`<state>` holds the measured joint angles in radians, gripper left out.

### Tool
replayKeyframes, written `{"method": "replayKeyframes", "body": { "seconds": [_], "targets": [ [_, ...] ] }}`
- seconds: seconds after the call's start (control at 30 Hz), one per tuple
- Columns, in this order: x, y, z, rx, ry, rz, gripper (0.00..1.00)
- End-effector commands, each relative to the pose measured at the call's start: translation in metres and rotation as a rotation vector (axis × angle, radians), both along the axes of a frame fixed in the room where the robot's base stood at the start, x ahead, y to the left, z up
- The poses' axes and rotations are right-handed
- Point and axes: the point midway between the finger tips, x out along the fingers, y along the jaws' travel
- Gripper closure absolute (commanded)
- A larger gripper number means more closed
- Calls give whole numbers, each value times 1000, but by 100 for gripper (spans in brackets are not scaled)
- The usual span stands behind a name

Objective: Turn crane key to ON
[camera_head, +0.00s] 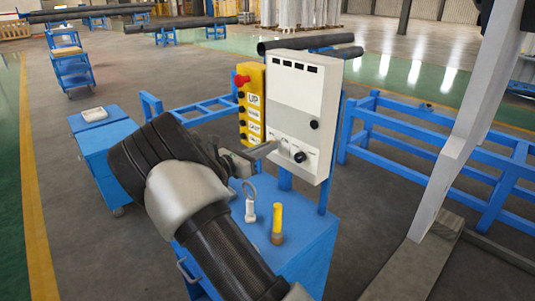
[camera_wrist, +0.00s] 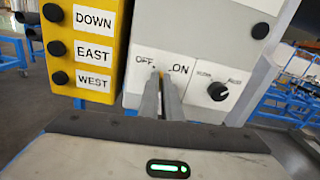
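The crane key is mostly hidden behind my fingertips; a small yellow-orange bit of it (camera_wrist: 162,71) shows in the wrist view, between the OFF and ON labels. My gripper (camera_wrist: 161,78) reaches the lower part of the light grey control panel (camera_head: 298,95). Its two fingers are close together, with only a narrow gap, and appear shut on the key. In the head view my gripper (camera_head: 276,146) touches or nearly touches the panel, left of a black knob (camera_head: 300,157). The key's exact angle is hidden.
A yellow button box (camera_head: 252,105) with a red stop button adjoins the panel's left side. A blue cart (camera_head: 290,225) below holds a ring-topped item (camera_head: 250,200) and a yellow-handled item (camera_head: 277,222). Blue rails (camera_head: 430,150) stand to the right.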

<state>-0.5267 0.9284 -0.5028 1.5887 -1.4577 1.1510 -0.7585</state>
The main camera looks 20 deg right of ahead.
Motion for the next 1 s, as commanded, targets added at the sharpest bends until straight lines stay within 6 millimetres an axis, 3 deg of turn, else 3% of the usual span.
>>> {"method": "replayKeyframes", "body": {
  "seconds": [0.6, 1.0],
  "targets": [
    [0, 0, -4, 216, -531, 1, 100],
    [-1, 0, -2, 305, -748, -1, 100]
  ]
}}
